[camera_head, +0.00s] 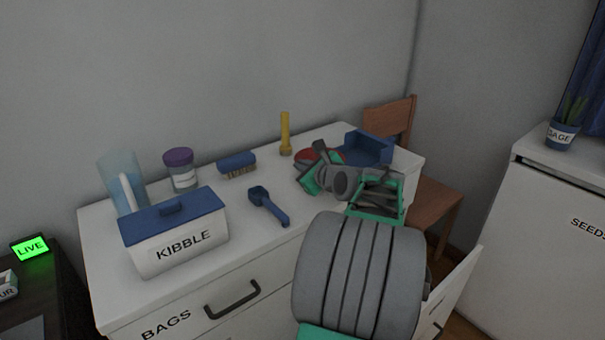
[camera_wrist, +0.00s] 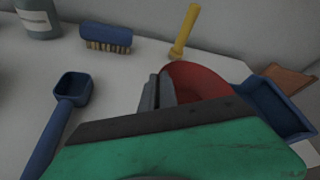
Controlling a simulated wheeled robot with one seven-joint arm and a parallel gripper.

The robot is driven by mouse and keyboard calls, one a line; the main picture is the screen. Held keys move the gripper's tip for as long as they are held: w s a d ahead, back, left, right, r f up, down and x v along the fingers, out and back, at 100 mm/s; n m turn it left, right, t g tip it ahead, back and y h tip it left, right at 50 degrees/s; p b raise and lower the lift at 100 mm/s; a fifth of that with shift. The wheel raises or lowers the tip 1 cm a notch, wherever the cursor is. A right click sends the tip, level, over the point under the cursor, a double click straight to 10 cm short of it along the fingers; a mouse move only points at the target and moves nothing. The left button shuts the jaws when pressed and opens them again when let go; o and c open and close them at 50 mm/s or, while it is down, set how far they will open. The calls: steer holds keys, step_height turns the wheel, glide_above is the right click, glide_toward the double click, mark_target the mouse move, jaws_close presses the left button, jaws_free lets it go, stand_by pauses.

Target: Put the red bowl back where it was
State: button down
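The red bowl (camera_head: 306,155) is at the back right of the white counter, partly hidden behind my gripper (camera_head: 318,163) in the head view. In the wrist view the red bowl (camera_wrist: 200,82) shows beyond my gripper's green and dark body, which hides its lower part. Grey finger parts (camera_wrist: 158,92) are at the bowl's left side, touching or very close to it. I cannot tell whether they close on its wall, or whether the bowl rests on the counter.
A blue open bin (camera_head: 368,148) stands just right of the bowl, and a yellow flashlight (camera_head: 285,135) behind it. A blue scoop (camera_head: 268,205), brush (camera_head: 237,164), purple-lidded jar (camera_head: 181,171), clear pitcher (camera_head: 122,184) and kibble box (camera_head: 175,240) stand left. A wooden chair (camera_head: 436,200) is beyond the right end.

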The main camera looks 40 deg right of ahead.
steer(key=shift+f, duration=0.5)
steer(key=c, duration=2.1)
jaws_free()
steer(key=shift+f, duration=0.15)
steer(key=o, duration=0.5)
steer(key=shift+c, duration=0.2)
steer(key=shift+s+r, duration=0.25)
steer(key=shift+s, duration=0.05)
steer(key=p+v, duration=0.2)
steer(key=v, duration=0.9)
steer(key=shift+s, duration=0.25)
steer(key=shift+a, duration=0.1)
